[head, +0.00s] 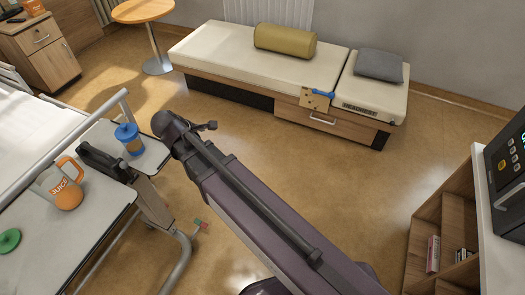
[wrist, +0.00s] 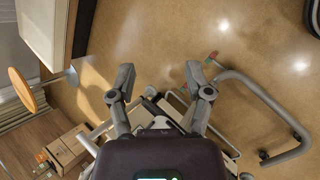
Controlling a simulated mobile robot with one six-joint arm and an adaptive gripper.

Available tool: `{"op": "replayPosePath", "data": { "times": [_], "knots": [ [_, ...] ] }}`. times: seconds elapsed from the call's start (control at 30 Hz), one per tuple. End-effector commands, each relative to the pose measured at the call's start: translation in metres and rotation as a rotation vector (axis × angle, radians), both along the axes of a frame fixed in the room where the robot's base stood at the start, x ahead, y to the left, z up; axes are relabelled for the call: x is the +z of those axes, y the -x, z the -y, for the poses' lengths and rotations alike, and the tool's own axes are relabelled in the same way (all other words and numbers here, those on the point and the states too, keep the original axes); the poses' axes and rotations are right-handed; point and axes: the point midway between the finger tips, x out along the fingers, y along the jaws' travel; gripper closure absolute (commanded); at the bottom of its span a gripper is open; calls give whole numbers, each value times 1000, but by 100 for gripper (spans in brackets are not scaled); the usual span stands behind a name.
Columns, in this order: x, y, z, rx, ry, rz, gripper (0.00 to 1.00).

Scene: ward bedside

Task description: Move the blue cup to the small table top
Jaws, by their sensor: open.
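The blue cup (head: 129,139) stands upright on the white overbed table (head: 97,205), near its far right corner in the head view. It has a blue lid with a straw and an orange band. The small round table top (head: 143,10) is orange wood on a single post at the back left; it also shows in the wrist view (wrist: 22,90). My gripper (wrist: 160,72) is open in the wrist view, with nothing seen between its fingers. I cannot see the cup in the wrist view. In the head view my arm ends just right of the cup, and the fingers are not clear.
An orange juice jug (head: 68,197) and a green disc (head: 9,240) are on the overbed table. A bed rail (head: 62,150) runs beside it. A couch (head: 255,62) stands along the back wall, a wooden shelf (head: 425,240) at right.

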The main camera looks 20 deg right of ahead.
Motion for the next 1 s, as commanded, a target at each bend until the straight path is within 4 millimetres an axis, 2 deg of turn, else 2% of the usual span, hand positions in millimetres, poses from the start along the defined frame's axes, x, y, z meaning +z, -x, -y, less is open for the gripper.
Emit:
{"op": "replayPosePath", "data": {
  "times": [0.03, 0.1, 0.5, 0.8, 1.0],
  "knots": [
    [-4, 4, 18, -74, -44, -1, 35],
    [-8, 9, 36, -173, -103, -2, 35],
    [-28, 45, 124, -765, -415, -9, 35],
    [-33, 76, 169, -1183, -598, -21, 35],
    [-34, 85, 181, -1326, -655, -28, 35]
  ]
}}
